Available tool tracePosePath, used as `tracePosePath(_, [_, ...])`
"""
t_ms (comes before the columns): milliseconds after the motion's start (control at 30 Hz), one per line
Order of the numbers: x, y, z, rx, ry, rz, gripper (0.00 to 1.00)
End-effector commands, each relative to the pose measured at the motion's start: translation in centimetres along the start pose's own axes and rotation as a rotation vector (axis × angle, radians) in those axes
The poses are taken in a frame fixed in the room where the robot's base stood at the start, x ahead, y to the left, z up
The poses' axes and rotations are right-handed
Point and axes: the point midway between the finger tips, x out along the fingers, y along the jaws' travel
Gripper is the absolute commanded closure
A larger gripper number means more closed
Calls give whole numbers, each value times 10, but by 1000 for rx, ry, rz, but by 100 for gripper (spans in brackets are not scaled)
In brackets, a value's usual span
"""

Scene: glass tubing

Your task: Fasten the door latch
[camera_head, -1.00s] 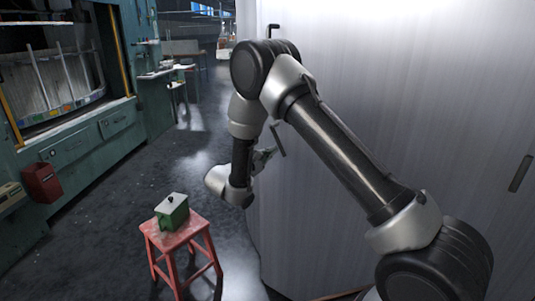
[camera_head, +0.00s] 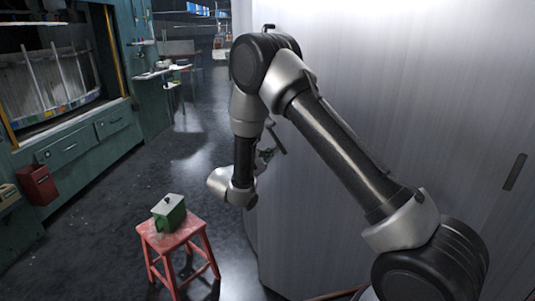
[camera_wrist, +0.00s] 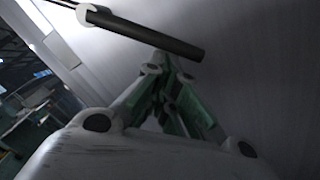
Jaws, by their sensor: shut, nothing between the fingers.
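The latch is a dark bar (camera_head: 277,139) on the pale metal door (camera_head: 390,90), slanting in the head view. In the wrist view the dark bar (camera_wrist: 150,34) runs across the top from a round pale mount (camera_wrist: 88,15). My gripper (camera_head: 268,153) is beside the bar's lower end in the head view, partly hidden by my arm. In the wrist view my gripper (camera_wrist: 167,62) has its fingers together with nothing between them. The tips are just below the bar, close to its middle. I cannot tell whether they touch it.
Another dark handle (camera_head: 515,172) is on the door surface at the right. A red stool (camera_head: 168,240) carrying a green box (camera_head: 169,213) stands at the lower left. Green cabinets (camera_head: 75,145) line the left side.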

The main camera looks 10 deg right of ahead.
Motion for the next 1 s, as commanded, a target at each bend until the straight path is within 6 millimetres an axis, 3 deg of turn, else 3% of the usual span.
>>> tracePosePath(700, [3,-6,57,-635,-2,31,100])
tracePosePath(1000, [3,-3,70,-708,-1,35,100])
